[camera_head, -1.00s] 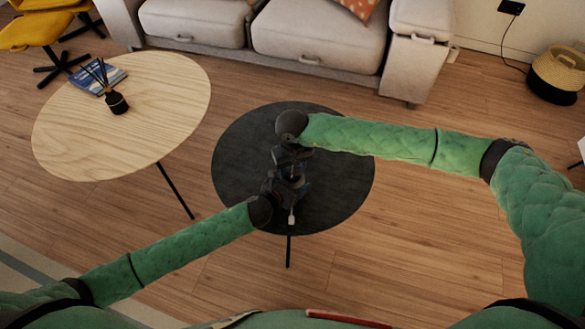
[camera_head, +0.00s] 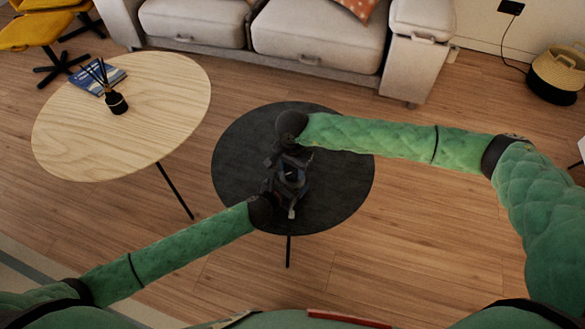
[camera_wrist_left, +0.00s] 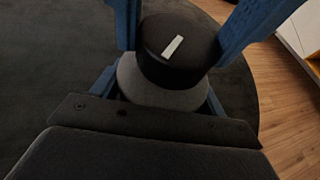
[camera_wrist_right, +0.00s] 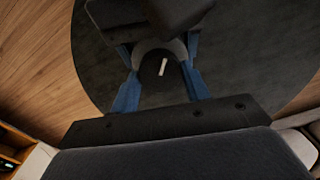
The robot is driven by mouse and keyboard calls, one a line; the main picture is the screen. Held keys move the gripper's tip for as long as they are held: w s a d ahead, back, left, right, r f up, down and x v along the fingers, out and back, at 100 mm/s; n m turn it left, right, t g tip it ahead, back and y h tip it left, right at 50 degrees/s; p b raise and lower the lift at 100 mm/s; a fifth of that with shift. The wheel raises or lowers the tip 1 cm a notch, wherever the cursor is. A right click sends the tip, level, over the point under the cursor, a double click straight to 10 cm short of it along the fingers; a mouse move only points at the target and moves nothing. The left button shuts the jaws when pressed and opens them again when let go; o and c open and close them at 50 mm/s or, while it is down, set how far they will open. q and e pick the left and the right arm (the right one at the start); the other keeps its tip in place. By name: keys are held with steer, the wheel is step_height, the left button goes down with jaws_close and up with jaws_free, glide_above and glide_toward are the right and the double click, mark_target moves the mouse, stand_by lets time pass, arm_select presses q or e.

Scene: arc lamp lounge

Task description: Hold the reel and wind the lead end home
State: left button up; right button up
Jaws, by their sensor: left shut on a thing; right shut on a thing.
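The reel shows in the left wrist view as a rounded grey body (camera_wrist_left: 160,92) under a black round cap (camera_wrist_left: 178,48) with a white bar mark. The cap also shows in the right wrist view (camera_wrist_right: 160,72). My left gripper (camera_head: 283,190) is shut on the reel's grey body from the near side. My right gripper (camera_head: 291,166) comes from the far side, its blue fingers (camera_wrist_right: 160,90) shut on either side of the cap. In the head view the grippers mostly hide the reel. A small pale piece (camera_head: 291,213) shows at the near side; I cannot tell if it is the lead end.
The grippers are over a round dark table (camera_head: 340,185). A pale wooden oval table (camera_head: 150,140) with a book (camera_head: 90,80) and a reed diffuser (camera_head: 116,102) stands to the left. A sofa (camera_head: 330,45) is behind; a basket (camera_head: 558,75) is far right.

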steer(key=m, duration=0.3)
steer(key=shift+m, duration=0.4)
steer(key=m, duration=0.3)
steer(key=shift+m, duration=0.3)
steer(key=m, duration=0.3)
steer(key=shift+m, duration=2)
steer(key=o, duration=0.7)
steer(key=shift+o, duration=0.2)
steer(key=shift+r, duration=0.1)
